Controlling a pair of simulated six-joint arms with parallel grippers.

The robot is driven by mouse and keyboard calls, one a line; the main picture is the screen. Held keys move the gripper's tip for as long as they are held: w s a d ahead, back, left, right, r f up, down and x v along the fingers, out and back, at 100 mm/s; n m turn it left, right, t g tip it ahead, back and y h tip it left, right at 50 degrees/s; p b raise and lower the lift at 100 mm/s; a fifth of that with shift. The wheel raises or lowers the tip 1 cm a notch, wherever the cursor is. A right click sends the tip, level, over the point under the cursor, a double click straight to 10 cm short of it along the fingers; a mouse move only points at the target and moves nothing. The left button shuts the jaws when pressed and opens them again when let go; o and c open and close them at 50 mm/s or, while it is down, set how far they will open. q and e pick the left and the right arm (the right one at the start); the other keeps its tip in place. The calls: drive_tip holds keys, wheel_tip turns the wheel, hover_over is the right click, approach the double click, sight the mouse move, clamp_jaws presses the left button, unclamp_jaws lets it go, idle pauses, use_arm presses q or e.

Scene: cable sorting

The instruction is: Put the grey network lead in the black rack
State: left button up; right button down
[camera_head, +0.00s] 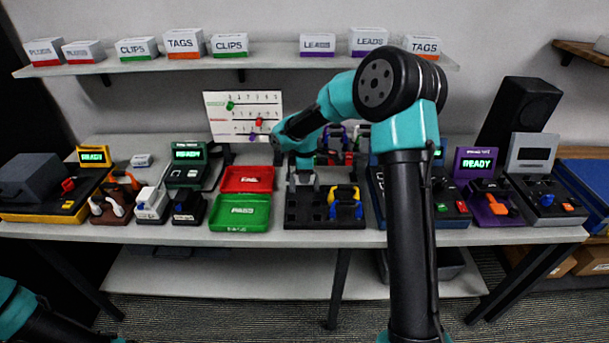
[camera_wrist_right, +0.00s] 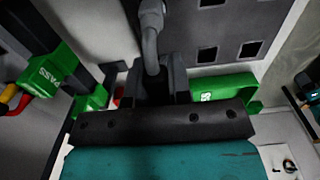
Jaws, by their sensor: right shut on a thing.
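The black rack (camera_head: 325,221) stands at the middle of the table, with yellow and blue leads in its right part. My right gripper (camera_head: 303,163) is over the rack's back left part. In the right wrist view my right gripper (camera_wrist_right: 156,80) is shut on the grey network lead (camera_wrist_right: 151,40), whose bent grey cable shows beyond the fingers. The rack's face with square holes (camera_wrist_right: 228,35) shows beside it. I cannot tell whether the lead touches the rack. My left gripper is out of view; only part of that arm shows at the lower left.
A red tray (camera_head: 247,179) and a green tray (camera_head: 240,213) lie left of the rack. Devices with READY screens (camera_head: 188,154) line the back, and several more stand at the right (camera_head: 475,161). A white board (camera_head: 243,103) stands behind. My right arm hides part of the table.

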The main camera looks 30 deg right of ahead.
drive_tip(key=shift+f, duration=0.4)
idle(0.8)
drive_tip(key=shift+c, duration=2.1)
unclamp_jaws()
drive_tip(key=shift+r, duration=4)
